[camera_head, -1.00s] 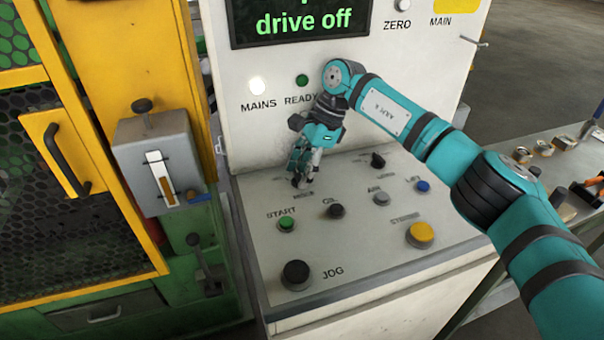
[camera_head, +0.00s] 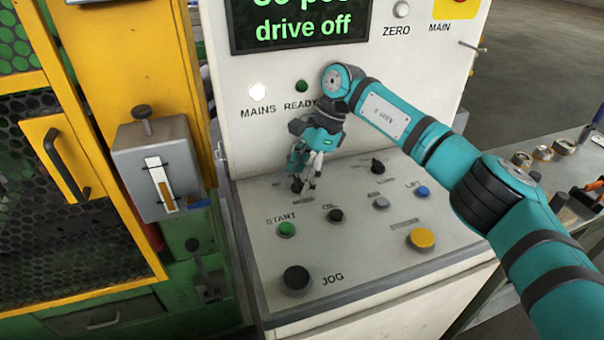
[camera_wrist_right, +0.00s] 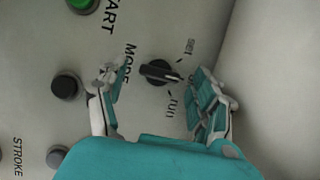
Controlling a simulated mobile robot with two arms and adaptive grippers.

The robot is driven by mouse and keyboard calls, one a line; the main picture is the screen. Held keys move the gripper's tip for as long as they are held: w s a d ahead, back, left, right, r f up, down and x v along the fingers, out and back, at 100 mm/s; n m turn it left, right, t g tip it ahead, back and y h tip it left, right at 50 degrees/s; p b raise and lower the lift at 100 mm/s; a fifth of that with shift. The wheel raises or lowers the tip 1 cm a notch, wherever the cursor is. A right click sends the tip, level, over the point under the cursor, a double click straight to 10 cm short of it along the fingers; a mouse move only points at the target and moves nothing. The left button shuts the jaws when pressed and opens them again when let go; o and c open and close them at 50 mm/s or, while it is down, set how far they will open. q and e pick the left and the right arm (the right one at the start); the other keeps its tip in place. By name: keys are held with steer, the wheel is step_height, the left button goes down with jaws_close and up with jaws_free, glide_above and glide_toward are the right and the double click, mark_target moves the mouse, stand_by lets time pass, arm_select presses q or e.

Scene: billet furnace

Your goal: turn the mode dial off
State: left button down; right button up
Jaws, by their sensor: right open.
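The mode dial (camera_wrist_right: 157,72) is a small black knob beside the MODE label in the right wrist view. Its bar lies nearly crosswise, with a pale mark at its right end between the "set" and "run" labels. My right gripper (camera_wrist_right: 162,88) is open, with one finger on each side of the dial and visible gaps between. In the head view the right gripper (camera_head: 304,176) points down at the back left of the sloped panel and largely hides the dial. Contact with the panel cannot be told. My left gripper is not in view.
The panel also carries a green START button (camera_head: 287,229), a black JOG knob (camera_head: 296,279), a yellow button (camera_head: 421,237), a blue button (camera_head: 422,191) and another black dial (camera_head: 377,166). A screen (camera_head: 300,25) above reads "drive off". A yellow mesh guard (camera_head: 110,150) stands left.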

steer(key=v, duration=1.2)
steer(key=shift+a, duration=0.1)
